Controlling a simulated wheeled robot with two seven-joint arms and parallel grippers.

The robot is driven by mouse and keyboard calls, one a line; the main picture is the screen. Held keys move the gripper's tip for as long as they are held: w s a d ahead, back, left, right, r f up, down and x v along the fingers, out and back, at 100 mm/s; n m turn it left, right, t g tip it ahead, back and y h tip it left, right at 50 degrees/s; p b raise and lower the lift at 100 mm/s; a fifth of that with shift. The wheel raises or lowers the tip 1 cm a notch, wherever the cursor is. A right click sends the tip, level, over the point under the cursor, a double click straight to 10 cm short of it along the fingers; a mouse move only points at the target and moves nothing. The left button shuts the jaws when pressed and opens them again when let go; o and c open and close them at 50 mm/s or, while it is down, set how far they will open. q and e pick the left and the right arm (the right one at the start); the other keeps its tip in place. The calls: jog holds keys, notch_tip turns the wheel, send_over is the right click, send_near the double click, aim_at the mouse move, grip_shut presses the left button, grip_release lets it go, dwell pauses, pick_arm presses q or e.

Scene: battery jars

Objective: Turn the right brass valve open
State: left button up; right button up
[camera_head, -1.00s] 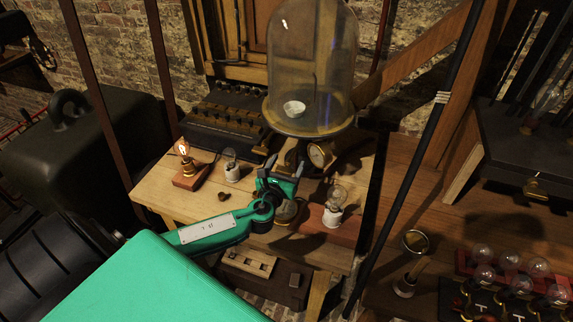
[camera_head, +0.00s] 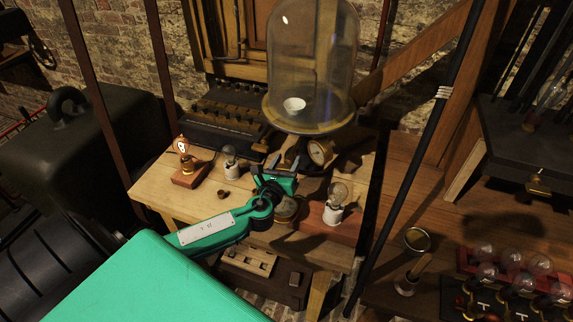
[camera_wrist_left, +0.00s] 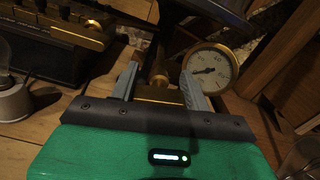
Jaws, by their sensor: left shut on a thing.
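The brass valve (camera_wrist_left: 158,92) sits between the fingers of my left gripper (camera_wrist_left: 160,80) in the left wrist view, below the glass bell jar's stand. The gripper is shut on it, one finger on each side. In the head view my left gripper (camera_head: 278,172) reaches in from the left under the bell jar (camera_head: 312,75) and hides most of the valve. A round brass-rimmed gauge (camera_head: 320,152) stands just right of it, and the gauge also shows in the wrist view (camera_wrist_left: 210,69). My right gripper is not in view.
A small lit bulb on a wooden block (camera_head: 190,173) and a white-based bulb (camera_head: 231,165) stand left on the wooden table (camera_head: 160,190). Another white-based bulb (camera_head: 334,208) is close right of the gripper. A dark knobbed box (camera_head: 222,122) stands behind.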

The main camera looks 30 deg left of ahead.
pick_arm(q)
jog(key=n+b, duration=0.2)
jog(key=n, duration=0.2)
jog(key=shift+a+f+n, duration=0.1)
jog(key=shift+f+n, duration=0.05)
jog(key=shift+n, duration=0.15)
jog(key=n+b, duration=0.1)
jog(key=n, duration=0.2)
jog(key=shift+n, duration=0.4)
jog(key=n+b, duration=0.1)
jog(key=n, duration=0.2)
jog(key=shift+a+n, duration=0.1)
jog(key=shift+n, duration=0.2)
jog(key=shift+f+n+b, duration=0.1)
jog(key=shift+n+b, duration=0.2)
jog(key=shift+n, duration=1.6)
jog(key=o, duration=1)
jog(key=shift+c, duration=0.2)
